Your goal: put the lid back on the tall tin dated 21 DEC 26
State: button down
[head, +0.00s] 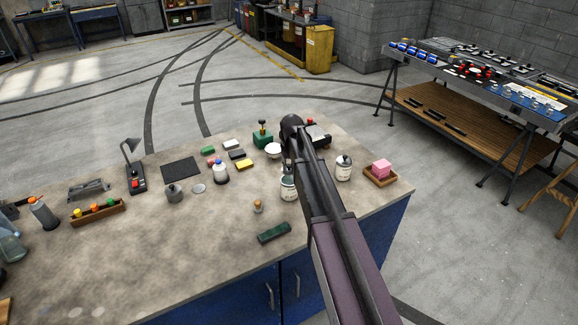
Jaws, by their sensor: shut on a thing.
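A pale tin (289,190) with a label stands left of my arm, its top dark greenish and partly covered by the arm; I cannot tell whether it is open. A second pale tin (344,170) stands to the right with a dark knobbed lid (344,159) on it. The dates on both are too small to read. A grey tin (175,194) stands further left, beside a flat pale disc (199,188). My arm reaches over the bench to near the first tin. My gripper's fingers are hidden behind the arm, and so is anything in them.
The bench (160,260) also holds a white bowl-like thing (273,150), a green box (263,139), a white bottle (221,174), a small wooden figure (258,206), a dark green block (274,233) and a wooden tray (394,177) with a pink block. The front left is clear.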

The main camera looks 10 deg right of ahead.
jog(key=shift+f+b, duration=1.9)
jog(key=shift+f, duration=0.25)
jog(key=shift+f, duration=0.15)
dwell(0.9)
dwell(0.3)
jog(key=shift+c, duration=2.2)
grip_release()
jog(key=o, duration=0.4)
jog(key=shift+o, duration=0.2)
jog(key=shift+r+p, duration=3.35)
jog(key=shift+r, duration=0.15)
